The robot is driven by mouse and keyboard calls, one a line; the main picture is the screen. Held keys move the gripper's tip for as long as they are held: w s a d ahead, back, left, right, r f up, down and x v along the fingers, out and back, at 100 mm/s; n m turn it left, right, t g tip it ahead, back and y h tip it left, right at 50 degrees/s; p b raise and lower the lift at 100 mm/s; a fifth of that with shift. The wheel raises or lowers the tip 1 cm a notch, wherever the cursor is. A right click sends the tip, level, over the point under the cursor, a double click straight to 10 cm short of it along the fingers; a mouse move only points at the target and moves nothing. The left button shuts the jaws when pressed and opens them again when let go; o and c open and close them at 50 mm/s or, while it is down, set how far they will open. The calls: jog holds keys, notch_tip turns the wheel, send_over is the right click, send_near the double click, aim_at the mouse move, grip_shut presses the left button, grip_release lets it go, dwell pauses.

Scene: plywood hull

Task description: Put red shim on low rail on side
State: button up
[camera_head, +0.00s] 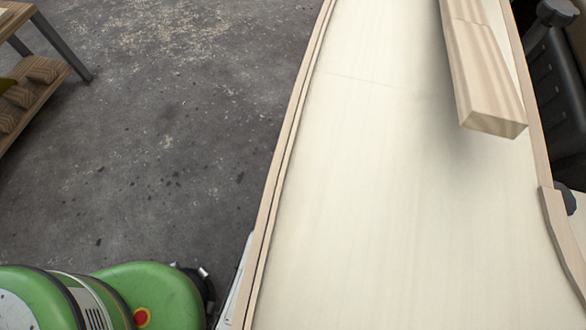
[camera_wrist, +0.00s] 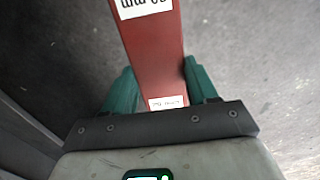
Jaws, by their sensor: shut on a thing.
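My gripper (camera_wrist: 157,72) shows in the wrist view, its teal fingers on both sides of the red shim (camera_wrist: 155,55). It is shut on the shim, a long flat red bar with white labels, which runs out past the top of that view. Grey floor lies behind it. The head view shows neither the shim nor the gripper's fingers. There the pale plywood hull (camera_head: 370,200) has a thin wooden rail (camera_head: 288,130) along its left edge and another strip (camera_head: 527,100) along its right. I cannot tell which one is the low rail.
A thick wooden beam (camera_head: 478,65) stands over the hull's upper right. A curved wooden piece (camera_head: 565,240) is at the right edge, with dark equipment (camera_head: 555,85) beyond. A low wooden bench (camera_head: 35,85) is at the far left. The concrete floor between is clear.

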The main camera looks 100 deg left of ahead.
jog(key=shift+f, duration=0.2)
jog(key=o, duration=1.2)
jog(key=shift+c, duration=0.2)
jog(key=shift+r, duration=0.1)
notch_tip(320, 180, up, 12)
jog(key=p, duration=0.7)
jog(key=shift+r, duration=0.15)
